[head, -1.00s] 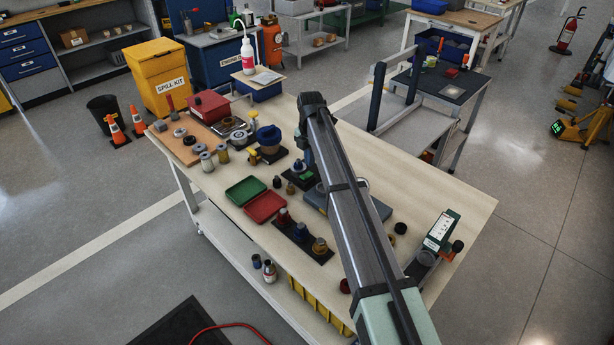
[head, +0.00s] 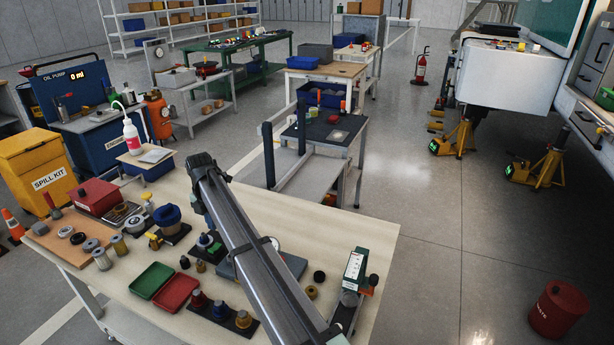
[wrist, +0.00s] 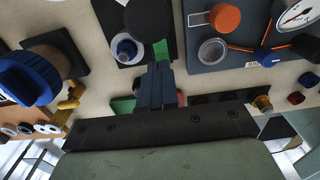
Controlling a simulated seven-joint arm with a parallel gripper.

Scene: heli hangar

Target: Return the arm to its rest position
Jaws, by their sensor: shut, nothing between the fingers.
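My arm reaches over the pale workbench (head: 375,240) in the head view, its long dark link sloping up and left to a joint above the bench. The gripper is mostly hidden behind the arm there. In the wrist view my gripper (wrist: 160,72) is shut and empty, its fingers together. Whether the fingertips touch anything cannot be told.
On the bench stand a green tray (head: 152,281), a red tray (head: 175,293), a blue-topped part (head: 167,215), a red box (head: 97,197) and a green-and-white device (head: 354,270). A dark-topped cart (head: 325,133) stands behind.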

